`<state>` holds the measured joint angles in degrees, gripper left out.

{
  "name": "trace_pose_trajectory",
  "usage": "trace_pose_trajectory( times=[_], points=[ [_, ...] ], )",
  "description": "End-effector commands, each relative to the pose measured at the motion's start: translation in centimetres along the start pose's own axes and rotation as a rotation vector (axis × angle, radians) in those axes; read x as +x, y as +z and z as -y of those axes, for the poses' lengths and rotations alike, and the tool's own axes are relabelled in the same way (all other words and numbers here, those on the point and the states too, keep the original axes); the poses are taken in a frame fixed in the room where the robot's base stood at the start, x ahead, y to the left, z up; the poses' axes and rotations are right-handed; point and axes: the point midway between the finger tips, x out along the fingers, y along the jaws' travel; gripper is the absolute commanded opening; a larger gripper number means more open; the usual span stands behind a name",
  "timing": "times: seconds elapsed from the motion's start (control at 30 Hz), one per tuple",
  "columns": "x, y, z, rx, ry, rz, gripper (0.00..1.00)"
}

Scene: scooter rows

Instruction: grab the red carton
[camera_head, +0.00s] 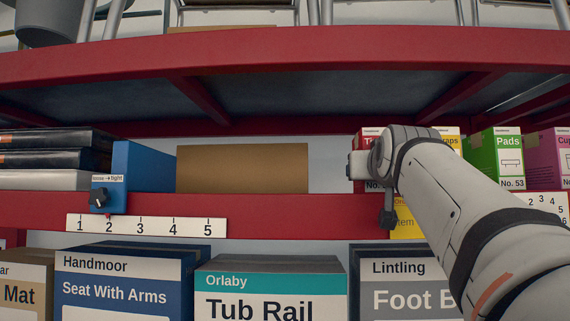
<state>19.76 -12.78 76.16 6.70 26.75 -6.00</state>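The red carton (369,133) stands on the middle shelf, right of centre, in a row of small cartons. My arm's end covers most of it. Only its upper left part, a strip of its label and part of a "No." line show. My gripper (384,170) is in front of the carton, at the end of my arm, which reaches in from the lower right. Its fingers cannot be made out, so I cannot tell whether it is open or shut, or whether it touches the carton.
A yellow carton (450,138), a green "Pads" carton (482,148) and a pink carton (547,155) stand to the right. Left are a brown box (242,168), a blue box (148,165) and dark flat boxes (55,150). A red shelf beam (280,57) crosses above; larger boxes stand below.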

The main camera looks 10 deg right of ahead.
Motion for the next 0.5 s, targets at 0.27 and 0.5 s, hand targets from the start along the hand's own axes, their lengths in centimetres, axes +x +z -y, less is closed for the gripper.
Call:
trace_pose_trajectory(
  times=[0.27,0.5],
  points=[
    [0.00,0.01,-0.04,0.000,0.001,0.001,0.44],
    [-0.02,-0.01,-0.07,0.000,0.001,0.000,0.25]
  ],
)
